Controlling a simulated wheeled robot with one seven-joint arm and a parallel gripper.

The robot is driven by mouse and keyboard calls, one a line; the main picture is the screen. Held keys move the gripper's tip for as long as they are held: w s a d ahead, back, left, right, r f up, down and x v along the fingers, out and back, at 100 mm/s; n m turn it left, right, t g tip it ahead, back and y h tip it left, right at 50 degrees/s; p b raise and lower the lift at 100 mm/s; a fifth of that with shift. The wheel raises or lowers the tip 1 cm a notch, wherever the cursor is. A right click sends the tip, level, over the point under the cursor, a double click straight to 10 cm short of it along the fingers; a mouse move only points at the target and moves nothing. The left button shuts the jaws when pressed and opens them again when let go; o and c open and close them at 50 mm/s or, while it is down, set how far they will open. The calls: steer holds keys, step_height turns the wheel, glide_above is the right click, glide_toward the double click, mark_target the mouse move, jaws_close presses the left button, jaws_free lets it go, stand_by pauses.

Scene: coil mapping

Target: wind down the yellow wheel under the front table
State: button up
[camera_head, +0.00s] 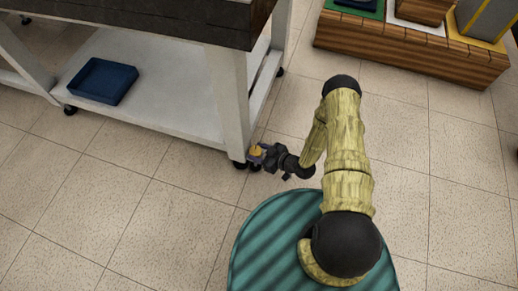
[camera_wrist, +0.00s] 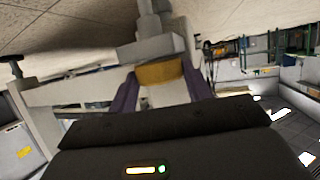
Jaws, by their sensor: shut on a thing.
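The front table (camera_head: 180,20) has a dark top, pale legs and a white lower shelf. The yellow wheel (camera_head: 257,151) is at the foot of its near right leg, low near the floor. My gripper (camera_head: 262,153) reaches that leg from the right, with its fingers at the wheel. In the wrist view the yellow wheel (camera_wrist: 159,74) sits between my two purple-grey fingers, which are shut on it. Grey parts of the leg show just beyond the wheel. The wheel's far side is hidden.
A blue tray (camera_head: 102,80) lies on the table's lower shelf. Dark casters (camera_head: 240,165) stand under the table leg beside my gripper. A wooden-sided platform (camera_head: 410,52) stands at the upper right. The tiled floor at the right and lower left is clear.

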stand_by(0.4)
steer(key=o, duration=1)
steer(key=shift+c, duration=0.2)
steer(key=p+v, duration=0.7)
steer(key=v, duration=1)
steer(key=shift+s, duration=0.2)
steer(key=shift+d+r, duration=0.1)
steer(key=shift+r, duration=0.05)
